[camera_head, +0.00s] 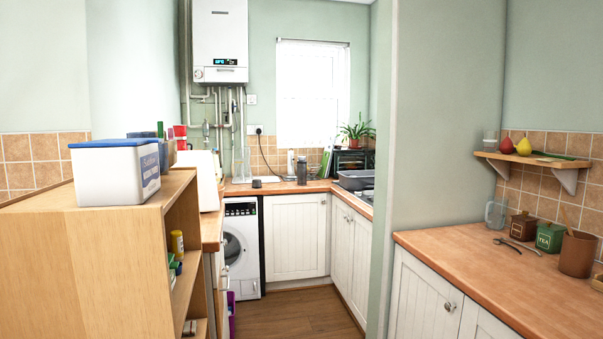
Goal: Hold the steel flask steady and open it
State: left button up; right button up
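Two small upright cylinders stand on the far wooden counter below the window. One is a dark grey flask-like cylinder (302,170); just left of it is a paler, taller one (291,163). Either could be the steel flask; they are too small and distant to tell which, or whether a lid is on. Neither of my grippers shows in the head view, and nothing is seen touching the cylinders.
A wooden shelf unit (100,265) with a blue-lidded white box (115,172) stands close on the left. A counter (500,280) with canisters fills the right, beside a wall end (392,150). Wooden floor (310,315) lies open between, leading to the washing machine (242,250).

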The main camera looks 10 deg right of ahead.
aim_at(302, 165)
jog(key=i+l+z, duration=0.25)
jog(key=i, duration=0.15)
jog(key=i+l+z, duration=0.25)
jog(key=i, duration=0.15)
jog(key=i+l, duration=0.1)
jog(key=i, duration=1)
jog(key=i+u, duration=0.2)
jog(key=i, duration=0.35)
jog(key=i+l+u, duration=0.15)
jog(key=i, duration=0.4)
jog(key=i+u, duration=0.15)
jog(key=i, duration=1)
jog(key=i+j+z, duration=0.2)
jog(key=i, duration=0.95)
